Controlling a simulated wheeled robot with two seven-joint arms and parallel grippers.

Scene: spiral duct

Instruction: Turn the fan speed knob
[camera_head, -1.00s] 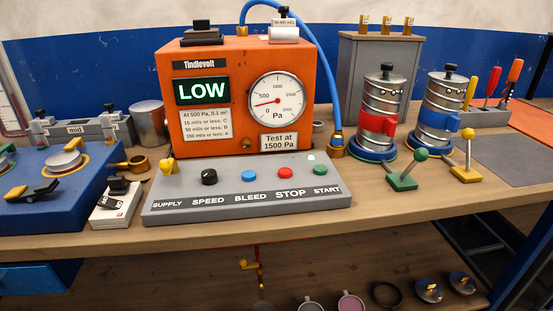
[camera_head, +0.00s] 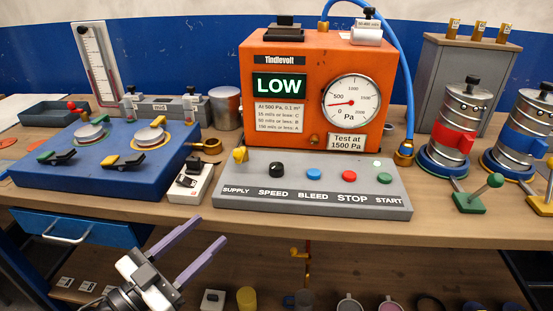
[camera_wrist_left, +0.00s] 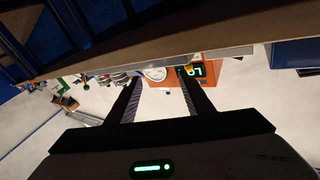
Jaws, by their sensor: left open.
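The black fan speed knob (camera_head: 277,169) sits on the sloped grey control panel (camera_head: 310,202), above the word SPEED. It is between the yellow supply lever (camera_head: 240,155) and the blue bleed button (camera_head: 313,173). The panel is at the foot of the orange tester (camera_head: 320,55), whose screen reads LOW and whose dial needle is near the low end. My left gripper (camera_head: 202,238) is open and empty, in front of and below the bench edge, left of and below the knob. In the left wrist view its fingers (camera_wrist_left: 158,92) are apart, with the orange tester (camera_wrist_left: 215,77) beyond. My right gripper is not in view.
A blue box with clamps (camera_head: 90,190) and a small white device (camera_head: 191,184) stand left of the panel. Red-banded (camera_head: 457,130) and blue-banded (camera_head: 522,140) metal cylinders stand to the right. The wooden bench's front edge (camera_head: 330,234) lies between my gripper and the panel.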

